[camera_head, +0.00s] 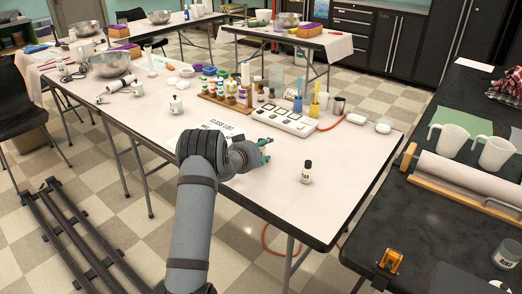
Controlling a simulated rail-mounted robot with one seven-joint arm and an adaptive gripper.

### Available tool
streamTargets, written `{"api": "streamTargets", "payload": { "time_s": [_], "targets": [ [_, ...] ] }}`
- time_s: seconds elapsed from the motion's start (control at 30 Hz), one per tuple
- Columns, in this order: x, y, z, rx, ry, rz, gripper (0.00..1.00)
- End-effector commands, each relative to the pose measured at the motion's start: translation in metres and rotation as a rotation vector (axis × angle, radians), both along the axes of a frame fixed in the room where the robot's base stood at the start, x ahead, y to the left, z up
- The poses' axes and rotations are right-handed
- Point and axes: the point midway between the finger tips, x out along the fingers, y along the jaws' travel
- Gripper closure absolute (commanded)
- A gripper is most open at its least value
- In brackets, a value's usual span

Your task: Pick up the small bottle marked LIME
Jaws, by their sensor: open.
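A small bottle (307,172) with a black cap and a pale label stands upright near the front right of the white table; its lettering is too small to read surely. Several small bottles (231,94) with coloured labels stand on a wooden rack farther back, and I cannot read their marks. My gripper (266,151) is open, to the left of the lone bottle and apart from it. My arm hides much of the gripper and part of the table front.
A class list sheet (222,129) lies behind my gripper. A white tray with dark wells (285,120) and cups holding blue and yellow tools stand behind the lone bottle. The white table top (345,180) is bare around that bottle. A dark counter (420,215) stands at right.

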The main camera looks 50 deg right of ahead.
Motion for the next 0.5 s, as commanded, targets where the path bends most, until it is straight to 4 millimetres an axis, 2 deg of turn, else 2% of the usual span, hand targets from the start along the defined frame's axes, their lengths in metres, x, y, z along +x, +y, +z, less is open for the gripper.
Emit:
{"api": "streamTargets", "payload": {
  "time_s": [0.3,0.5],
  "targets": [
    [0.0019,-0.0055,-0.0027,0.001,0.000,0.002,0.53],
    [0.0019,-0.0054,-0.0027,0.000,0.001,0.001,0.64]
  ]
}}
